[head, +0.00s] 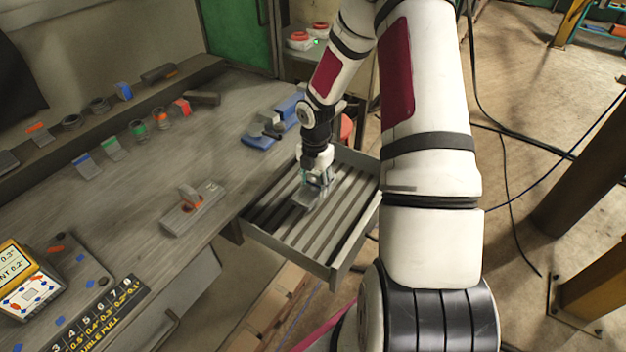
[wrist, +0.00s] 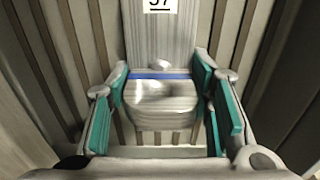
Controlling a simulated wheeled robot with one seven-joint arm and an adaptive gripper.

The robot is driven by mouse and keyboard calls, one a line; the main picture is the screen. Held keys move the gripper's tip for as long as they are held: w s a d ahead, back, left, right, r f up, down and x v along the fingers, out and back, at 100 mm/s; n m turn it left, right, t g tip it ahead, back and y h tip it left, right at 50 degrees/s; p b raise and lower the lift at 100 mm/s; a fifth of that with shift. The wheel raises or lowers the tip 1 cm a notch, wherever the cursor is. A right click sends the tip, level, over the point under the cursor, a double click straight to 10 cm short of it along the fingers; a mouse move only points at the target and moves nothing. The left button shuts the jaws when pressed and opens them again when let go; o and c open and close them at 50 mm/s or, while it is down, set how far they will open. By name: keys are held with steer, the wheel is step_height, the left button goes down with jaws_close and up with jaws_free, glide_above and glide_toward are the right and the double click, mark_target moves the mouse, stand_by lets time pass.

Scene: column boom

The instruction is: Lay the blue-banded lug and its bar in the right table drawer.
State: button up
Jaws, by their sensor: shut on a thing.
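My gripper (head: 318,181) is inside the open right table drawer (head: 300,236), toward its back. In the wrist view, the gripper's teal pads (wrist: 165,103) are shut on the sides of the blue-banded lug (wrist: 162,98), a silvery rounded block with a blue stripe. Its flat grey bar (wrist: 162,42) runs away from the lug and carries a white number label. In the head view the bar (head: 304,198) shows just below the fingers, over the slatted drawer floor. I cannot tell whether the bar touches the floor.
The drawer's front half is bare, with raised walls around it. On the workbench (head: 120,220) left of it lie a grey block with an orange-marked piece (head: 192,208) and a blue clamp-like tool (head: 270,134). Several banded lugs and rings line the back.

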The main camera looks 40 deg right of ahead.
steer(key=shift+f+b, duration=0.5)
steer(key=shift+f, duration=1.3)
steer(key=o, duration=1.6)
steer(key=shift+o, duration=0.2)
